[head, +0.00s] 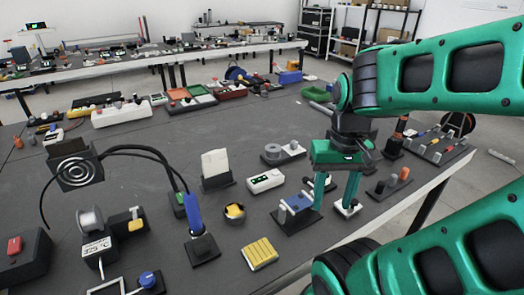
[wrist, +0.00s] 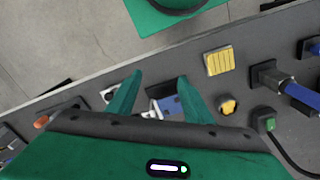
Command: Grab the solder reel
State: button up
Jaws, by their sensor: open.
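A yellow ribbed block (head: 260,253), a yellow round part (head: 235,212) and a blue-handled tool on a stand (head: 195,215) lie between gripper and spool. A black box with a red button (head: 22,258) is left.

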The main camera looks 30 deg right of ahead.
aim_at(271, 155)
jog(key=u, duration=1.45)
jog(key=k, duration=1.2)
jog(key=z, duration=1.6)
jog(key=i, duration=0.75)
